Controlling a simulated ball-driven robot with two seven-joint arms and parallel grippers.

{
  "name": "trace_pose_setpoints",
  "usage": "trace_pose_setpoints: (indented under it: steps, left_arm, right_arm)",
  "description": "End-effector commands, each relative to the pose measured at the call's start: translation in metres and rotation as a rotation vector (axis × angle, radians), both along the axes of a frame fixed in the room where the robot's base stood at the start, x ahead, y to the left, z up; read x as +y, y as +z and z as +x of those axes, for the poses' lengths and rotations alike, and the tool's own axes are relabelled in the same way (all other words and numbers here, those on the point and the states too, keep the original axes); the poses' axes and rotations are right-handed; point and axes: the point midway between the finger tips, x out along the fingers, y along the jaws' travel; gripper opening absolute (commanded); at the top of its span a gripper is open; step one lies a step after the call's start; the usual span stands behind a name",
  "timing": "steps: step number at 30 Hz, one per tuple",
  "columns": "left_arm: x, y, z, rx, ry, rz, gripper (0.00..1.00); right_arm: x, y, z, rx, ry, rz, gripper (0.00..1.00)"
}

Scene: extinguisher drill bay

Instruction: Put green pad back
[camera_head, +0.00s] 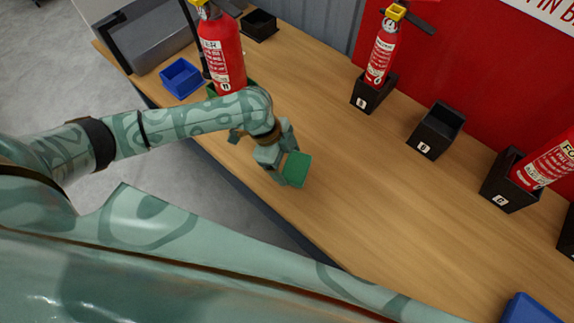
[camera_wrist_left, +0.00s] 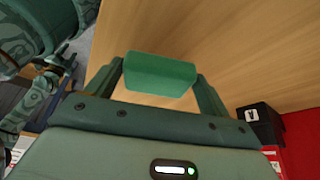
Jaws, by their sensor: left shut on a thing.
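The green pad (camera_head: 297,169) is a small block held over the front part of the wooden bench. My left gripper (camera_head: 287,165) is shut on it. In the left wrist view the pad (camera_wrist_left: 160,74) sits between the two fingers (camera_wrist_left: 160,82), with bare wood beyond it. I cannot tell the exact gap between pad and bench. My right gripper is not seen in the head view.
A red extinguisher (camera_head: 222,52) stands at left in a green holder (camera_head: 250,83), partly hidden by my arm. Blue trays lie at left (camera_head: 181,78) and lower right (camera_head: 530,310). Black holders, one empty (camera_head: 436,130), line the back. The middle bench (camera_head: 370,190) is clear.

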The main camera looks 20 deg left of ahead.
Motion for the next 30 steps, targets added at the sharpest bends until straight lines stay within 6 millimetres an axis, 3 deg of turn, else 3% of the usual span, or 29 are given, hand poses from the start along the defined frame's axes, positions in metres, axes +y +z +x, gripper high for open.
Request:
trace_pose_setpoints:
  steps: [3,6,17,18,19,26,30]
  left_arm:
    - [0.001,-0.024,0.002,0.005,0.001,0.001,0.6]
    - [0.001,-0.037,0.002,0.004,0.001,0.001,0.6]
    - [0.001,-0.038,0.003,-0.001,0.001,0.001,0.6]
    - [0.001,-0.037,0.003,-0.001,0.0,0.001,0.92]
    - [0.001,-0.037,0.003,-0.001,0.0,0.001,1.0]
    - [0.001,-0.036,0.003,-0.001,0.0,0.001,1.0]
    - [0.006,-0.022,0.003,-0.003,0.0,0.003,1.0]
  right_arm:
    - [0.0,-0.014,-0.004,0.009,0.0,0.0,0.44]
    - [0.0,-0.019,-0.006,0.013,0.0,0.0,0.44]
    - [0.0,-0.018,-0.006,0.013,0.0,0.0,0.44]
    - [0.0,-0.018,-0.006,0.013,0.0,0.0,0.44]
    - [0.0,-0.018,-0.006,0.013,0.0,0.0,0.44]
    - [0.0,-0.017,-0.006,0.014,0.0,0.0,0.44]
    - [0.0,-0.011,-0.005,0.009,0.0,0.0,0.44]
